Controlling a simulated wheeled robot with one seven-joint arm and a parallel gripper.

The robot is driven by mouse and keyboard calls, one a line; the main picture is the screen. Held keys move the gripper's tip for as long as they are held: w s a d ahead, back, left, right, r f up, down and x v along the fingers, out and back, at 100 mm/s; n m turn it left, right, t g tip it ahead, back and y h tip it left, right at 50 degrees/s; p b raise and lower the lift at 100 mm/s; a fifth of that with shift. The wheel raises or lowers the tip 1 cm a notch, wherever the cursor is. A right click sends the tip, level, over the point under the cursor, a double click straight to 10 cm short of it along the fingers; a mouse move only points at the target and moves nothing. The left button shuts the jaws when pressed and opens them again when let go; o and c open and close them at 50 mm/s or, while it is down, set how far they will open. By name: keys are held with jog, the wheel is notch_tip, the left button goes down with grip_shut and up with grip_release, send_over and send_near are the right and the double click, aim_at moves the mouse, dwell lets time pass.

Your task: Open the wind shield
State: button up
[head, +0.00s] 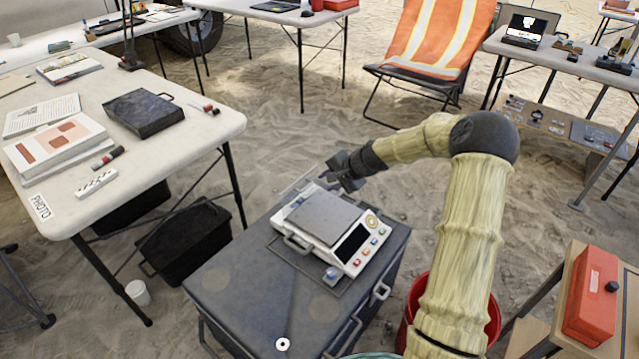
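A white weighing scale (335,225) with a grey square plate, a dark display and several coloured buttons sits on a dark grey case. The wind shield (318,284) shows only as thin, faint edges around the scale, since its panels look clear. I cannot tell how far the shield is open. My gripper (337,172) is just beyond the scale's far edge, pointing left. Its dark fingers appear apart, with nothing seen between them. I cannot tell whether it touches the shield.
The dark case (230,285) has a white ring (282,344) on its near end. A red bucket (492,310) stands close to its right, behind my arm. A white table (190,135) with books and a black box is at left. Open sand lies beyond the case.

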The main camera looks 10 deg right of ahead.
jog(key=v, duration=0.5)
jog(key=shift+p, duration=0.3)
jog(key=s+a+r+n+g+h, duration=0.25)
jog(key=s+n, duration=0.25)
jog(key=s, duration=1)
jog(key=s+a+r+n+g+h, duration=0.25)
jog(key=s+a+n, duration=0.2)
jog(key=s, duration=1.15)
notch_tip(320, 180, up, 27)
jog(key=t+p, duration=0.1)
jog(key=p, duration=2.6)
jog(key=shift+w+d+n, duration=0.35)
